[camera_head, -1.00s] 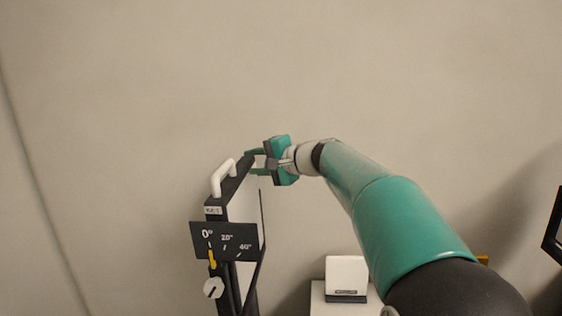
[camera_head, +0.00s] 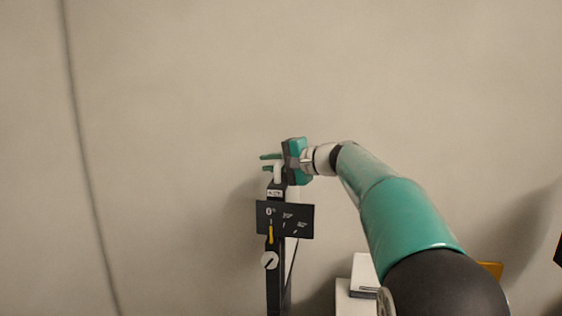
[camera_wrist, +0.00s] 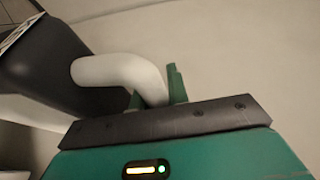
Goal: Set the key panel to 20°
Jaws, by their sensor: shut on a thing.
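The key panel (camera_head: 276,210) is a narrow black upright frame seen nearly edge-on in the head view. Its black dial plate (camera_head: 298,221) shows 0° and two further marks, and the yellow pointer (camera_head: 270,234) is at 0°. A white handle (camera_head: 278,172) stands at the panel's top. My gripper (camera_head: 268,162) reaches in from the right at that handle. In the wrist view, the green fingers (camera_wrist: 158,88) are on either side of the white handle (camera_wrist: 125,72), shut on it. The handle's far end meets the black panel body (camera_wrist: 50,60).
A white box-like thing (camera_head: 364,275) rests on a white stand (camera_head: 352,302) to the right. An orange thing (camera_head: 491,269) shows behind my arm. The wall around is bare.

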